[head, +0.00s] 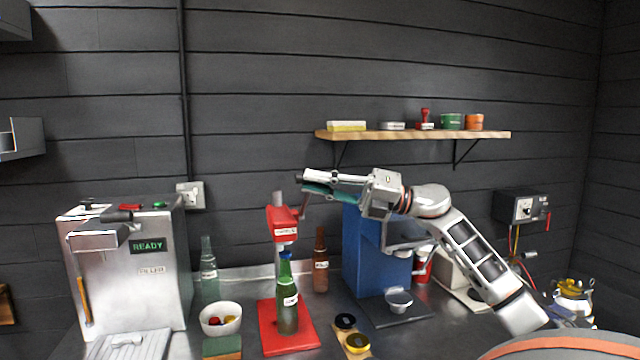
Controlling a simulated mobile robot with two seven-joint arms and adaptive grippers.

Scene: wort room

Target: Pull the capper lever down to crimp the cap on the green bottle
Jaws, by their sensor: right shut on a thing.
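The red capper (283,218) stands on the counter with its red head above a red base plate (268,325). The green bottle (287,308) stands upright on the base plate, its neck under the head. A blue cap (285,256) shows at its top; whether it is crimped I cannot tell. The capper lever (304,209) rises from the right side of the head. My right gripper (312,184) reaches in from the right and is shut on the lever's upper end, which the fingers partly hide. My left gripper is not in view.
A blue machine (365,255) stands close under my right arm. A brown bottle (320,265) and a clear bottle (209,275) stand behind the capper. A white bowl (220,328) sits left of it. A wooden shelf (400,134) hangs above my arm.

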